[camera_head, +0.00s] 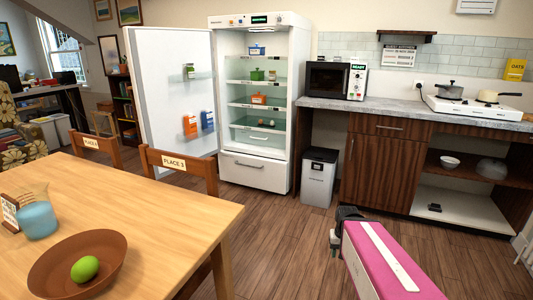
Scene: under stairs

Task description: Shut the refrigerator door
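The white refrigerator (298,95) stands against the back wall with its upper compartment open to view. Its door (165,60) is swung wide open to the left, its inner side facing me, with several small items on its racks. The lower drawer (255,172) is closed. My gripper (333,242) is at the end of my pink arm, low over the floor in front of the cabinets, right of the refrigerator and well apart from the door. It is small and dark here, and I cannot tell whether its fingers are open.
A wooden table (170,215) fills the lower left, with a brown bowl (50,275) and a blue pitcher (38,220). Chairs (180,165) stand between the table and the door. A bin (319,178) stands right of the refrigerator. The floor (275,235) ahead is clear.

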